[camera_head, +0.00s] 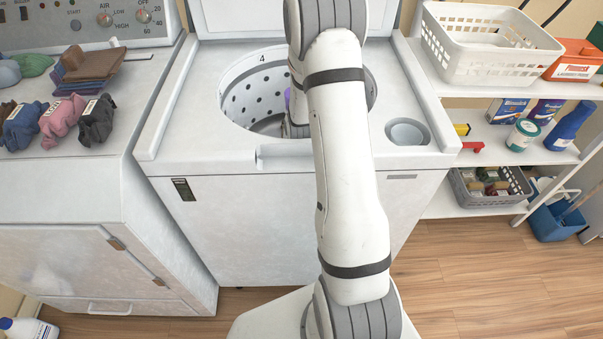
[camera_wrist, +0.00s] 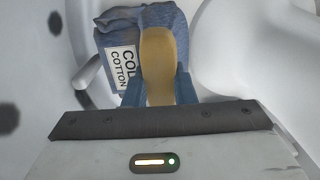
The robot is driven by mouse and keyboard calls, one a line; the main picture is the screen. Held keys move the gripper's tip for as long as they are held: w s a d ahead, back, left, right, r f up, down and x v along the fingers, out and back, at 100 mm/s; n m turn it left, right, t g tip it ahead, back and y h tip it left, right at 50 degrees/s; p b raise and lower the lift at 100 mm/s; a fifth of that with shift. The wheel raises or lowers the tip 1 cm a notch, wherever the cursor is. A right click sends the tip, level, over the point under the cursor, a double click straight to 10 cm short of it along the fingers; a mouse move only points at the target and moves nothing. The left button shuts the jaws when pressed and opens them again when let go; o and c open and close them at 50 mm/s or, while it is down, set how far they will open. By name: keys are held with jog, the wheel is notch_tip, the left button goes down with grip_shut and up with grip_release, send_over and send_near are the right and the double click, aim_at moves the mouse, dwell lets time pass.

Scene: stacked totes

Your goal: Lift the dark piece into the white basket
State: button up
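My arm reaches down into the open drum of the top-loading washer (camera_head: 235,105); my gripper is hidden in the head view. In the wrist view a dark blue cloth piece (camera_wrist: 165,17) with a white "COLD COTTON" label lies in the pale drum. My gripper (camera_wrist: 158,95) is right at this piece, a tan finger-like part over it and blue on both sides. Whether the cloth is pinched cannot be told. A bit of purple (camera_head: 287,97) shows beside my arm in the drum. The white basket (camera_head: 485,60) stands on the top shelf at the right.
Several folded cloth pieces (camera_head: 60,122) lie on the machine at the left. An orange box (camera_head: 573,60) is right of the white basket. A grey basket (camera_head: 492,196) sits on a lower shelf. The drum rim surrounds my arm. The wooden floor (camera_head: 490,285) is clear in front of the shelves.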

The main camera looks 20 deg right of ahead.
jog(key=shift+c, duration=0.2)
grip_shut()
dwell(0.5)
jog(key=shift+r, duration=0.1)
notch_tip(320, 180, up, 12)
jog(key=w+p, duration=0.1)
jog(key=p, duration=0.6)
jog(key=shift+w+d+p, duration=0.4)
dwell(0.8)
